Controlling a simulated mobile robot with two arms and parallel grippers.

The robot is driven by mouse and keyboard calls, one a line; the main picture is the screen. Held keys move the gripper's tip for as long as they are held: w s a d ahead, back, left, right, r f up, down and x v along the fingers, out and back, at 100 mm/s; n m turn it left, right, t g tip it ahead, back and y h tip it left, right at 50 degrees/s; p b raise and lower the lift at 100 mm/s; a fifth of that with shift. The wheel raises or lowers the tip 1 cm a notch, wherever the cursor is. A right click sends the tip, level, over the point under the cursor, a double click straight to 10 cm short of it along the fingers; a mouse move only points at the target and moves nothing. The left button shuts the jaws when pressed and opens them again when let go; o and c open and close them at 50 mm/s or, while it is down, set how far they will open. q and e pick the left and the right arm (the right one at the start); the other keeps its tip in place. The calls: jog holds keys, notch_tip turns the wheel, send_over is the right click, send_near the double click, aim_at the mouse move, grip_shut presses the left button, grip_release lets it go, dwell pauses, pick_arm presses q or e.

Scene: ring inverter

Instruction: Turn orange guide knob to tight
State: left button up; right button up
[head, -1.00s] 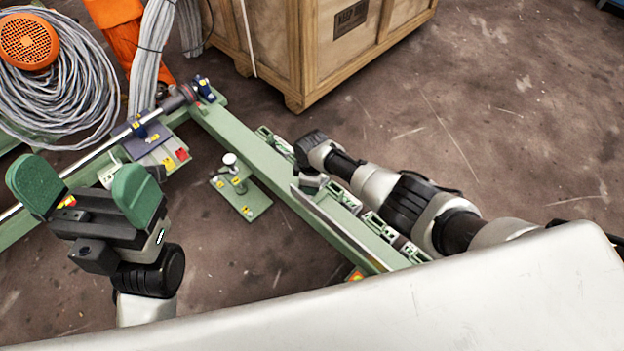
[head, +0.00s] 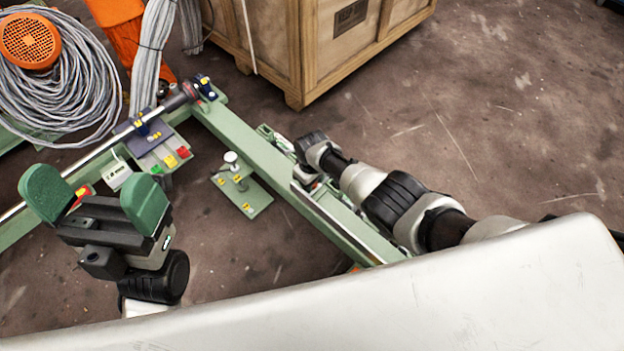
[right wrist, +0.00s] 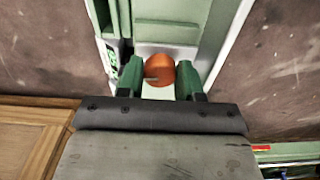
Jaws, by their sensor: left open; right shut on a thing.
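The orange guide knob (right wrist: 160,70) shows in the right wrist view, set in a pale recess of the green frame. My right gripper (right wrist: 160,82) has its green fingers on both sides of the knob and is shut on it. In the head view my right arm reaches to the green beam, and its fingers and the knob are hidden there. My left gripper (head: 97,199) is open and empty, raised at the left of the head view near the steel shaft.
The green beam (head: 235,139) runs diagonally across the floor. A wooden crate (head: 300,45) stands behind it. A steel shaft (head: 90,162), a control panel with coloured buttons (head: 157,150) and a cable coil (head: 60,100) lie at left. Floor at right is clear.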

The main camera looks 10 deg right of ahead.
dwell(0.4)
jog(key=o, duration=0.9)
notch_tip(320, 180, up, 8)
jog(key=p, duration=0.9)
